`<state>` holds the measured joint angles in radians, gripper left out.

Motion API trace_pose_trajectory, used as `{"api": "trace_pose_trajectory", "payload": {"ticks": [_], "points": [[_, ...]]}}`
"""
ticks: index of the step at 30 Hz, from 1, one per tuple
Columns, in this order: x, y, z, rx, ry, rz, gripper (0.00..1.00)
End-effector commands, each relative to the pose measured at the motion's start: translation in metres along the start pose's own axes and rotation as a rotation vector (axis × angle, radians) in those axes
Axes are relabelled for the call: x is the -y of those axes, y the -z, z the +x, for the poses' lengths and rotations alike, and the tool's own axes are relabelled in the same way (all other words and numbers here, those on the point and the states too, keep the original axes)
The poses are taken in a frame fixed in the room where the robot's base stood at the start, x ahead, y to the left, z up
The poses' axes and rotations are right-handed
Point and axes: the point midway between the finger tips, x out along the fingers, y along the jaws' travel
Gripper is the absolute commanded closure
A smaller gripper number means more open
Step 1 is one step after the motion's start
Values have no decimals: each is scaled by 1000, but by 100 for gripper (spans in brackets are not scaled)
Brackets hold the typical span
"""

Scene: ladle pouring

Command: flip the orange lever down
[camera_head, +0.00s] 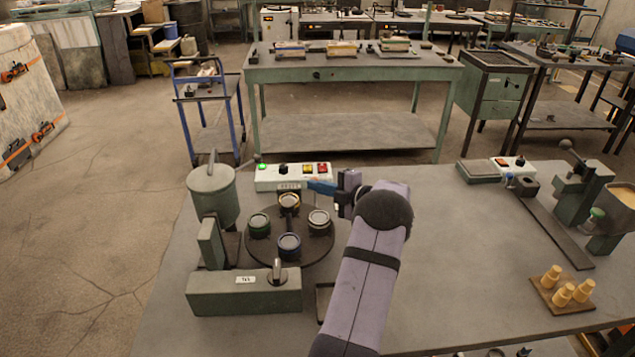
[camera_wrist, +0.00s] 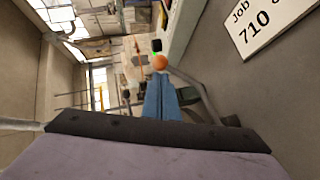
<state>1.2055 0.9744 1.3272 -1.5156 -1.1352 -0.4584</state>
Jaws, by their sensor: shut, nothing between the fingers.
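The orange lever shows in the wrist view as an orange ball knob (camera_wrist: 160,62) on a bent grey rod. My gripper (camera_wrist: 160,93) has its blue fingers shut together with nothing between them. The fingertips appear just below the knob in the wrist view; I cannot tell whether they touch it. In the head view my gripper (camera_head: 311,185) points left, low along the front of the white-topped control box (camera_head: 265,172). I cannot pick out the orange knob clearly in the head view.
A round turntable (camera_head: 262,252) with several small pots lies just in front of my gripper. A green-grey canister (camera_head: 213,190) stands left of it. A label plate (camera_wrist: 262,22) reading "Job 710" is close in the wrist view.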

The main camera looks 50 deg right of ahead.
Motion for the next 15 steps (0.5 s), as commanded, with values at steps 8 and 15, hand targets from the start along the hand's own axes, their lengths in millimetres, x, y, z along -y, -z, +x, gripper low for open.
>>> {"api": "trace_pose_trajectory", "payload": {"ticks": [8,15], "points": [[17,-16,15,7,116,108,100],[12,-14,13,6,113,107,100]]}}
